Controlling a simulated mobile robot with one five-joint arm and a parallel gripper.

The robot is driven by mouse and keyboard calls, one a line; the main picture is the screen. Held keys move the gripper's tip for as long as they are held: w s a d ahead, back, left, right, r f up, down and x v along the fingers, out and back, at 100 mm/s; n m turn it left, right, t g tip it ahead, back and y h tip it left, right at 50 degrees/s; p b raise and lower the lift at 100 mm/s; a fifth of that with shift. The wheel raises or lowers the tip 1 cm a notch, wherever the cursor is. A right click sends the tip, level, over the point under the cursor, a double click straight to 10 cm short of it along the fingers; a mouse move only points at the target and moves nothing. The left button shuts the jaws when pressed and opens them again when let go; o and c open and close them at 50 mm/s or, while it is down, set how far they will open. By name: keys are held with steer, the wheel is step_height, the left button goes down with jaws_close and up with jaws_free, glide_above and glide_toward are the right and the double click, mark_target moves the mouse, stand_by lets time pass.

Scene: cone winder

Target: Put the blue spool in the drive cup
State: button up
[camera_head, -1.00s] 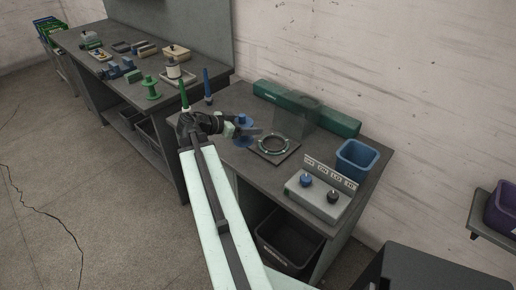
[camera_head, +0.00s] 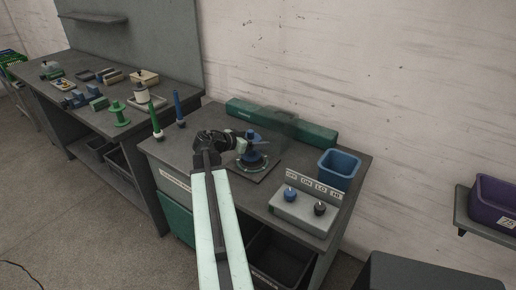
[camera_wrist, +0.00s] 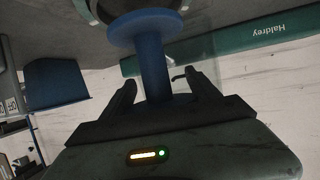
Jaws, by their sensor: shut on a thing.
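The blue spool (camera_head: 253,151) is upright in the head view, over the drive cup, a pale green-edged ring (camera_head: 262,169) on a dark square plate. I cannot tell whether its lower end is inside the ring or just above it. My gripper (camera_head: 243,146) reaches in from the left and is shut on the spool. In the wrist view the spool (camera_wrist: 154,70) stands between my two dark fingers (camera_wrist: 165,88), its wide flange toward the top of the picture. Part of the spool and ring is hidden by my gripper in the head view.
A clear guard (camera_head: 278,130) and long green box (camera_head: 310,132) stand behind the plate. A blue bin (camera_head: 338,170) and a control box (camera_head: 303,212) with blue and black knobs are to the right. Green and blue spindles (camera_head: 180,108) rise at the bench's left edge.

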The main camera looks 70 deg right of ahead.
steer(key=shift+s+d, duration=0.4)
steer(key=shift+d, duration=0.05)
step_height(320, 180, down, 4)
steer(key=b, duration=0.4)
steer(key=shift+r, duration=0.2)
steer(key=shift+f, duration=0.2)
steer(key=o, duration=1.4)
steer(key=shift+o, duration=0.2)
steer(key=shift+r, duration=0.1)
